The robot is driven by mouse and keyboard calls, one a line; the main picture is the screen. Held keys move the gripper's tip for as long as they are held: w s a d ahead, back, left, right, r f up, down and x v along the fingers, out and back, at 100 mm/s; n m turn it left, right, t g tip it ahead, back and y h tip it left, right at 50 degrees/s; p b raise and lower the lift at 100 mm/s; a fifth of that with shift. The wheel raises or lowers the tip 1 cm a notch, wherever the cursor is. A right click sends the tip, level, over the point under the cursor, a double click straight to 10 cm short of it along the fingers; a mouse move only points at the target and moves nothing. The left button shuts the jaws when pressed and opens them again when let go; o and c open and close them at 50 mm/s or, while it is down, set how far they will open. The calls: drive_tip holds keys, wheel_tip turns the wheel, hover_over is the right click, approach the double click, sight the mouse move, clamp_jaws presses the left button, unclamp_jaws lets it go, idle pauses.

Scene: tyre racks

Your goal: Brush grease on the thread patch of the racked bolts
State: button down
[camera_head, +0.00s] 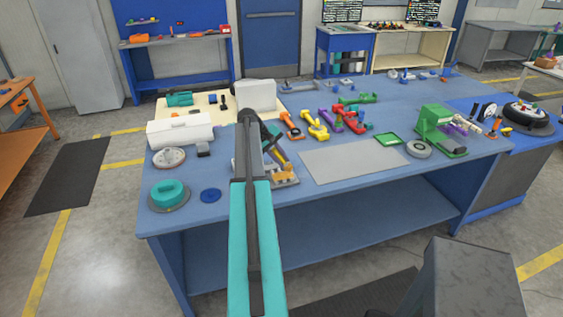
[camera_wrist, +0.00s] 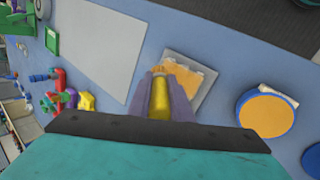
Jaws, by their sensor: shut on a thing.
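My gripper (camera_wrist: 160,82) shows in the wrist view with its two fingers around a yellow piece (camera_wrist: 160,97), which looks like a handle; whether it is the brush I cannot tell. In the head view my gripper (camera_head: 276,148) is over the near left part of the workbench. Just beyond the fingertips is a grey tray (camera_wrist: 206,88) with an orange patch. A round blue tin (camera_wrist: 242,107) with an orange-yellow fill, perhaps grease, stands beside it; my arm hides it in the head view. I cannot make out the racked bolts or their thread patches.
A flat grey mat (camera_head: 350,164) lies right of my gripper. Beyond it lie orange, yellow and red tools (camera_head: 315,125). A green stand (camera_head: 437,130) is at the right. A teal-topped disc (camera_head: 169,194) and a flat blue disc (camera_head: 211,196) are at the left.

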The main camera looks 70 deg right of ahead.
drive_tip(key=shift+r+p, duration=0.95)
drive_tip(key=shift+r, duration=1.4)
drive_tip(key=w+a+f+n+t+h+b, duration=0.25)
drive_tip(key=w+a+n+b, duration=0.35)
drive_tip(key=w+a, duration=2.7)
drive_tip(key=w+a+f+n+t+b, duration=0.1)
drive_tip(key=a+n, duration=0.3)
drive_tip(key=a, duration=1.8)
drive_tip(key=w+a+f+n+t+b, duration=0.1)
drive_tip(key=a+n+t+b, duration=0.2)
drive_tip(key=a, duration=1.9)
drive_tip(key=shift+f+n+y+b, duration=0.3)
drive_tip(key=shift+n+y, duration=0.05)
drive_tip(key=shift+n, duration=0.05)
drive_tip(key=shift+w+d+t, duration=0.1)
drive_tip(key=shift+t, duration=0.15)
